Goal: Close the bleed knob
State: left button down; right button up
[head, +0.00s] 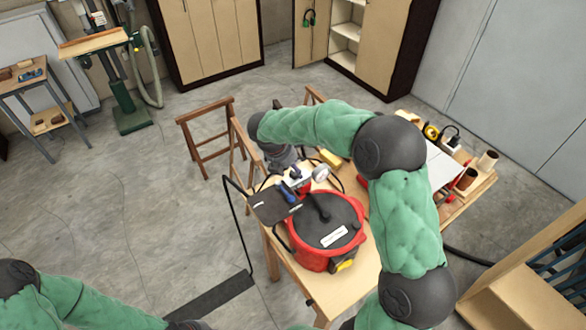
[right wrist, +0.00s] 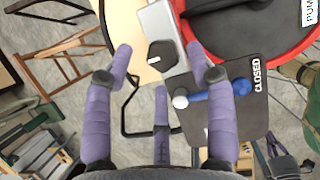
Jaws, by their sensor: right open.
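The bleed knob, most likely the black knob with a white mark (right wrist: 161,54), sits on a grey metal block (right wrist: 157,25) in the right wrist view. My right gripper (right wrist: 159,62) is open, its purple fingers spread around the knob with a gap on both sides. I cannot tell how near in depth they are. In the head view the right gripper (head: 284,160) is above the fittings beside the red pot (head: 311,256), and the knob is not clear there. My left gripper is out of view.
The pot, with its black lid (head: 325,222), stands on a wooden table (head: 310,285). A round gauge (head: 320,172) and yellow block (head: 331,158) are near the gripper. A black hose runs beside the table. Sawhorses (head: 205,140) stand behind; floor to the left is mostly clear.

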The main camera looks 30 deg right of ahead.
jog(key=shift+s+d+f, duration=0.2)
jog(key=shift+f, duration=0.5)
jog(key=shift+w+d+f, duration=0.2)
jog(key=shift+f, duration=0.15)
jog(key=shift+a, duration=0.1)
jog(key=c, duration=1.1)
